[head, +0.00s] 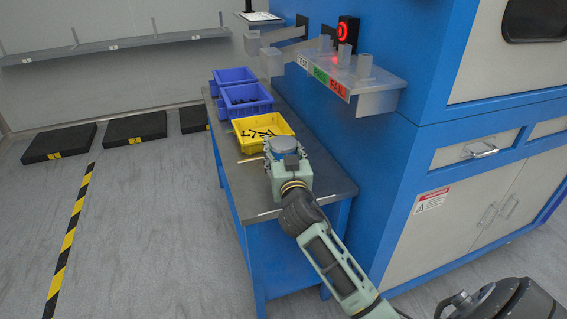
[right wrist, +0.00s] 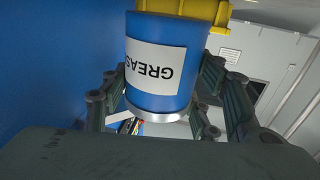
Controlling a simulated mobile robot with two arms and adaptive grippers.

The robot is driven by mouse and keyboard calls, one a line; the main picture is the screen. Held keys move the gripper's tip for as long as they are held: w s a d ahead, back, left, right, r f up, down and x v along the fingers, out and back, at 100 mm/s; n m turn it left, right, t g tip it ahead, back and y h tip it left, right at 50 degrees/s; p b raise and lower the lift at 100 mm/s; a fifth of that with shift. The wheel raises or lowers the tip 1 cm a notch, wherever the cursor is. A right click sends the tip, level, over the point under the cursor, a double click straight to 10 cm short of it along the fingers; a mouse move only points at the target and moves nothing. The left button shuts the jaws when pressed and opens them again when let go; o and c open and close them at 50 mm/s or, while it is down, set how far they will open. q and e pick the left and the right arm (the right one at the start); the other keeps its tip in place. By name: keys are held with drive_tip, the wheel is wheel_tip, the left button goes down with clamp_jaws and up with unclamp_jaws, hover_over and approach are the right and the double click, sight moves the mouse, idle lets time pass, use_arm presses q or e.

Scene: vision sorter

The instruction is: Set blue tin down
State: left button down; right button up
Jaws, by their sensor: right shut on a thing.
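The blue tin (right wrist: 168,62) fills the upper middle of the right wrist view, with a white label reading "GREAS", upside down in that picture. Its silver rim is at the lower end there. In the head view only its grey-blue round top (head: 285,145) shows. My right gripper (head: 284,157) is shut on the tin, with fingers on both sides of it; the gripper also shows in the right wrist view (right wrist: 160,95). The tin is over the grey table (head: 240,190), close to the yellow bin. I cannot tell whether it touches the tabletop. My left gripper is not in view.
The yellow bin (head: 240,139) of dark bolts stands just beyond the tin, with two blue bins (head: 246,109) behind it. A blue machine (head: 370,160) borders the table on the right. A shelf marked PASS and FAIL (head: 378,92) juts out above. The table's near end is clear.

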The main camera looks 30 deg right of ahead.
drive_tip(key=shift+f+b, duration=0.4)
drive_tip(key=shift+f, duration=1.1)
drive_tip(key=shift+f, duration=0.1)
drive_tip(key=o, duration=1.5)
drive_tip(key=shift+f, duration=0.1)
